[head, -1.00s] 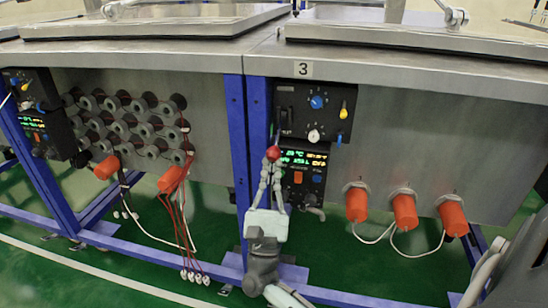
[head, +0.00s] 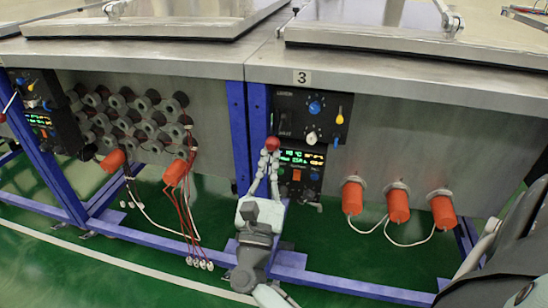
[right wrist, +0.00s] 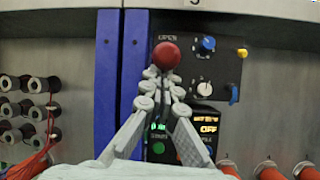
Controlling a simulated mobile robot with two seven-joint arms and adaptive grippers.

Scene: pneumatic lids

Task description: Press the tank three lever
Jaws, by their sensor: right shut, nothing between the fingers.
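The tank three lever shows as a red ball (head: 272,143) on the left part of the black control panel (head: 293,107), under the "3" label (head: 302,77). In the right wrist view the red ball (right wrist: 166,56) stands just below the word "OPEN". My right gripper (head: 268,157) is shut and empty, with its fingertips just below the ball. In the right wrist view the fingertips (right wrist: 157,76) are close under the ball; I cannot tell if they touch it. The lever's shaft is hidden behind the ball. My left gripper is not in view.
A blue frame post (head: 240,130) stands just left of the panel. Blue (head: 315,108), white (head: 312,138) and yellow (head: 339,118) knobs are right of the lever. Orange plugs (head: 397,206) hang at right. A flat metal lid (head: 420,38) lies on the tank top.

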